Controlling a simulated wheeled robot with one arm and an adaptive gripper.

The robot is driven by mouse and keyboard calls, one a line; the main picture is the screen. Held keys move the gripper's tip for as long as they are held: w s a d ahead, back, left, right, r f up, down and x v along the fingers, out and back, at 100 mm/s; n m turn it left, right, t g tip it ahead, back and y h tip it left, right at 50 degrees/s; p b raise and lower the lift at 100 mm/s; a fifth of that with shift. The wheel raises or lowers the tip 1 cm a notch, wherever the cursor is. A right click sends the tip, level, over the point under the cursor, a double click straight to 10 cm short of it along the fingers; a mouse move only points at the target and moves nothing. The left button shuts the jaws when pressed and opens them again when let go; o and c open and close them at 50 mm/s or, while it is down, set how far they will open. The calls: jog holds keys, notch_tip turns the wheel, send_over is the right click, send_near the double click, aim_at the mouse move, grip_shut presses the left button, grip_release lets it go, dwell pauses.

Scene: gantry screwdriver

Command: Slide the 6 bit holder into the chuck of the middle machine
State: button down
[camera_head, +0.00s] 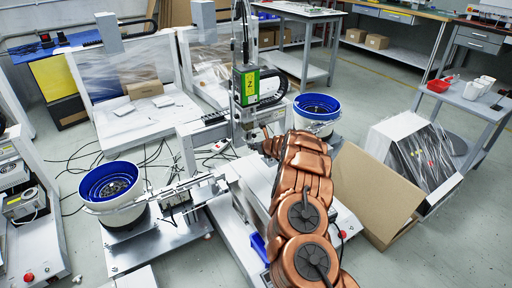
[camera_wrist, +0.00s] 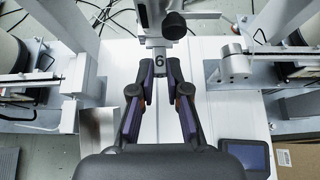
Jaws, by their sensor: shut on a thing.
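The 6 bit holder (camera_wrist: 158,58) is a small grey piece marked with a dark "6", upright between the fingertips of my gripper (camera_wrist: 160,75) in the wrist view. My gripper is shut on it. The middle machine (camera_head: 247,85) stands upright in the head view, with a green and yellow label. Its lower head shows in the wrist view as a grey block with a dark round knob (camera_wrist: 174,25), just beyond the holder. The chuck opening is not clearly visible, and I cannot tell whether the holder touches it. In the head view my copper-coloured arm hides the gripper and holder.
Blue-lined feeder bowls (camera_head: 109,182) (camera_head: 317,106) stand left and right of the machine. In the wrist view, a metal cylinder (camera_wrist: 235,62) on a rail is at right, and a dark screen (camera_wrist: 246,154) lies lower right. A cardboard box (camera_head: 375,190) stands right of my arm.

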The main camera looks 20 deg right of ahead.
jog(key=shift+w+r+p, duration=0.1)
jog(key=shift+w+p, duration=0.5)
jog(key=c, duration=1.1)
grip_release()
jog(key=shift+s, duration=0.1)
jog(key=shift+v, duration=5.9)
jog(key=shift+a, duration=0.1)
